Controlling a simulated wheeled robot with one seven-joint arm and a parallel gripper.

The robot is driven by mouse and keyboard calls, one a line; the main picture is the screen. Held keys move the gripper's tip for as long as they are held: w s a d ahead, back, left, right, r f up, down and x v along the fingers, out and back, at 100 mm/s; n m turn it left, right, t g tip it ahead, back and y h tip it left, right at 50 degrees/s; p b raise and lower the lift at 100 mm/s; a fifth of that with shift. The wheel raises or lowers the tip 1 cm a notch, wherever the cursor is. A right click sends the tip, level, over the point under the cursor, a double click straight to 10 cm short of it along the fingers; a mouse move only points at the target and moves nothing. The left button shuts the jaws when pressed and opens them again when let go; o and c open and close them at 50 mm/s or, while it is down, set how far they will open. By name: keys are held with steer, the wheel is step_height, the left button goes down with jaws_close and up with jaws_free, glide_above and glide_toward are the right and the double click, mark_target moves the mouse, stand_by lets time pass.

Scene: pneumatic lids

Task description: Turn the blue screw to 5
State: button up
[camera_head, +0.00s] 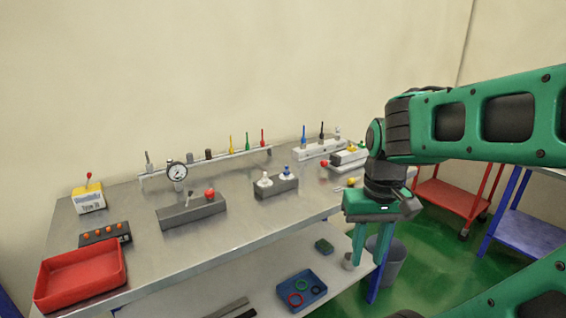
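A small blue-topped part (286,170), which looks like the blue screw, stands on a dark grey block (277,189) on the steel bench, beside a similar white-topped part (264,179). Its markings are too small to read. A taller blue piece (304,135) stands on a pale block further back, so I cannot be sure which one is the screw. My gripper (367,262) hangs pointing down past the bench's right front edge, to the right of both. Its green fingers look apart, with nothing seen between them.
A gauge (176,171), a rail (208,164) with coloured pins, a grey block with a red knob (210,193) and a red tray (80,280) occupy the bench (240,225). A lower shelf holds a blue tray (311,299). The bench's front middle is clear.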

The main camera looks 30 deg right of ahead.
steer(key=w+d+r+n, duration=0.1)
steer(key=w+d+r, duration=0.15)
steer(key=w, duration=0.35)
steer(key=w+d+r+n, duration=0.2)
steer(key=w+r, duration=0.2)
steer(key=w, duration=0.1)
step_height(320, 180, up, 5)
steer(key=n, duration=0.9)
glide_above(287, 168)
steer(key=f, duration=1)
steer(key=shift+w+d, duration=0.1)
steer(key=shift+w, duration=0.2)
jaws_close()
steer(key=shift+a, duration=0.25)
steer(key=shift+d, duration=0.15)
